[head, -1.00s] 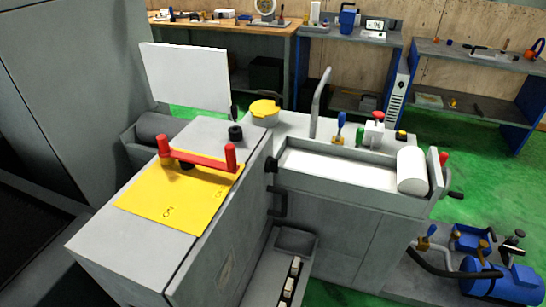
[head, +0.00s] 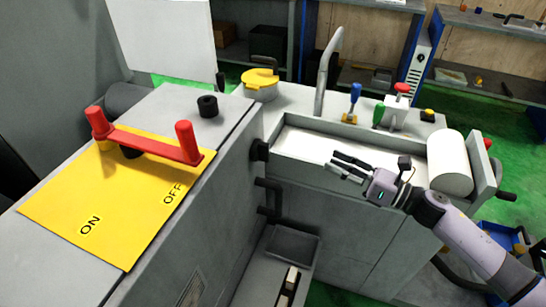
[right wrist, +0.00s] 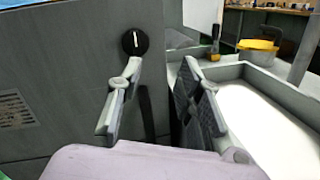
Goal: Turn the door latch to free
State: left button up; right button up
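The door latch is a round black knob (head: 259,150) on the side of the grey cabinet, above a black door handle (head: 268,196). In the right wrist view the knob (right wrist: 135,41) faces me, with a white line standing nearly upright on it. My right gripper (head: 334,161) is over the front of the machine's trough, to the right of the knob and apart from it. In the right wrist view its two fingers (right wrist: 160,72) are spread with nothing between them, and the knob lies beyond the left finger. My left gripper is not in view.
A red-handled ON/OFF lever (head: 150,142) sits on a yellow plate on the cabinet top. The trough (head: 345,185), a white roller (head: 449,162), a bent grey pipe (head: 326,75) and a yellow-lidded pot (head: 260,84) are nearby. An open bin (head: 292,246) is below the handle.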

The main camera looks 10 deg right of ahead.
jog(key=s+n+g+y, duration=0.2)
jog(key=n+g, duration=0.2)
jog(key=n, duration=0.2)
jog(key=p, duration=0.4)
send_near(269, 149)
jog(key=x, duration=0.7)
jog(key=shift+w+a, duration=0.25)
jog(key=shift+w+a+f, duration=0.15)
jog(key=shift+w+a, duration=0.15)
jog(key=shift+a, duration=0.25)
jog(key=shift+c, duration=0.3)
grip_shut()
